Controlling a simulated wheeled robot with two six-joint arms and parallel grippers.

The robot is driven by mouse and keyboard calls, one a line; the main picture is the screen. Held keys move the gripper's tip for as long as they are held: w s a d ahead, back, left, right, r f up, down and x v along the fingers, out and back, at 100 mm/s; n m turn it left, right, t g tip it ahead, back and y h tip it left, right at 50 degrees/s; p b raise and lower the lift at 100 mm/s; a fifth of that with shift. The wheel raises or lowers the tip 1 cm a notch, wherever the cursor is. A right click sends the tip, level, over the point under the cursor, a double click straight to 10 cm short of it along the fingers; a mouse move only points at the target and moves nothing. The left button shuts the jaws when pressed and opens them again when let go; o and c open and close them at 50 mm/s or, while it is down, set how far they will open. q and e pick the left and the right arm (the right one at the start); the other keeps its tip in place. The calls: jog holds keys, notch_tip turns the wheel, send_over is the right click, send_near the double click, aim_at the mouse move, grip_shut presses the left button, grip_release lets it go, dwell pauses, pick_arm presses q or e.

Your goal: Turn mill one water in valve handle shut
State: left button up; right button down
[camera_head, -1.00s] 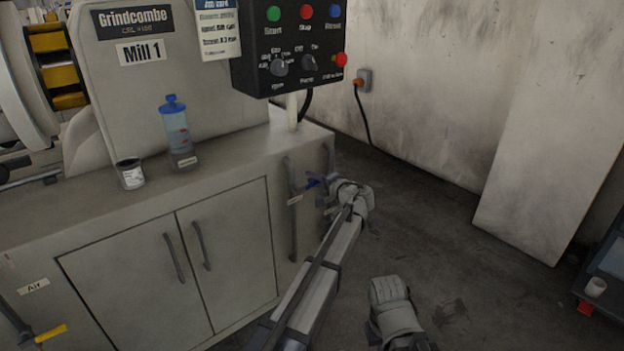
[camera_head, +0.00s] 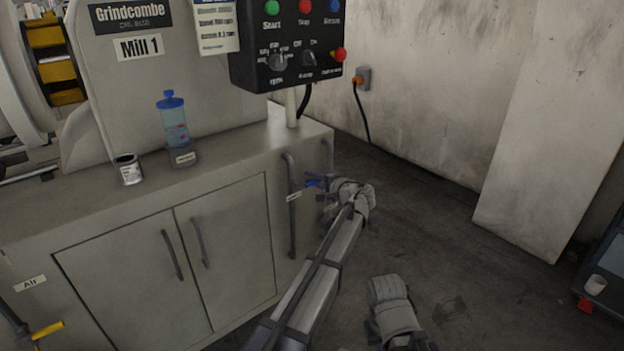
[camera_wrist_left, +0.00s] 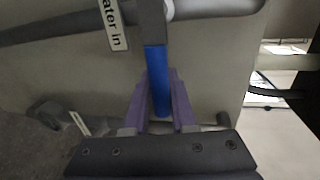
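The water in valve has a blue lever handle (camera_wrist_left: 159,85) on a dark stem, beside a white label (camera_wrist_left: 112,25) of which "ater in" can be read. In the left wrist view, the two purple fingers of my left gripper (camera_wrist_left: 160,100) stand close on both sides of the blue grip and appear shut on it. In the head view, my left gripper (camera_head: 318,182) is at the right part of the mill one cabinet front (camera_head: 235,195), by the dark pipe (camera_head: 291,210). The handle is small and mostly hidden there. My right gripper is not in view.
A control box (camera_head: 290,45) overhangs the cabinet's right end. A blue-capped bottle (camera_head: 173,120) and an open can (camera_head: 128,169) stand on top. A yellow handle (camera_head: 48,331) labelled Air is at lower left. The floor (camera_head: 440,230) to the right is clear.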

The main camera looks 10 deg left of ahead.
pick_arm(q)
jog(key=o, duration=0.4)
jog(key=shift+d, duration=0.1)
jog(key=p+v, duration=0.1)
jog(key=v, duration=0.6)
jog(key=shift+s+d, duration=0.2)
jog(key=shift+d, duration=0.05)
jog(key=shift+d, duration=0.1)
